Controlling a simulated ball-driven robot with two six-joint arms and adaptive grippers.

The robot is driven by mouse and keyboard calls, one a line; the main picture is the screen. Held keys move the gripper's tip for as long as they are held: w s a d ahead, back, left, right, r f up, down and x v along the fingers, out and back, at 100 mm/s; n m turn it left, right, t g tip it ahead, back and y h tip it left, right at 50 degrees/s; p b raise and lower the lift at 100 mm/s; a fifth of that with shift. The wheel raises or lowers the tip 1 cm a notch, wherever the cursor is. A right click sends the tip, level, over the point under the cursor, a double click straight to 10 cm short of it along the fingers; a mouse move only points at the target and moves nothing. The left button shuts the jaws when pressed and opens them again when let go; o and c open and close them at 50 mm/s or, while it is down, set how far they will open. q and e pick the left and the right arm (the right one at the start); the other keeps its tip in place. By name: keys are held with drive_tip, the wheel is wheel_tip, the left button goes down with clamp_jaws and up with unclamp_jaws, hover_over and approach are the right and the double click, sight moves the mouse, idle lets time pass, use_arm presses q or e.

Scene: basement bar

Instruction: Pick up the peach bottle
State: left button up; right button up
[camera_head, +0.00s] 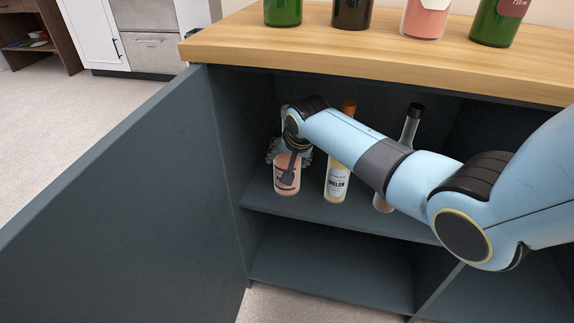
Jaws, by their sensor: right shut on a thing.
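The peach bottle (294,186), pinkish with a dark-lettered label, is upright at the left of the cabinet's upper shelf. Its upper part is hidden behind my right gripper (288,165). My right arm reaches in from the right, and the gripper is shut on the peach bottle. I cannot tell whether the bottle's base touches the shelf. My left gripper is not in view.
A melon bottle (337,187) with an orange cap stands just right of the peach bottle. A black-capped bottle (411,128) stands farther right, partly behind my arm. The open cabinet door (120,190) is at left. Several bottles stand on the wooden counter (370,55).

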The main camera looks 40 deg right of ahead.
drive_tip(key=c, duration=0.7)
drive_tip(key=shift+r, duration=0.1)
drive_tip(key=shift+c, duration=0.4)
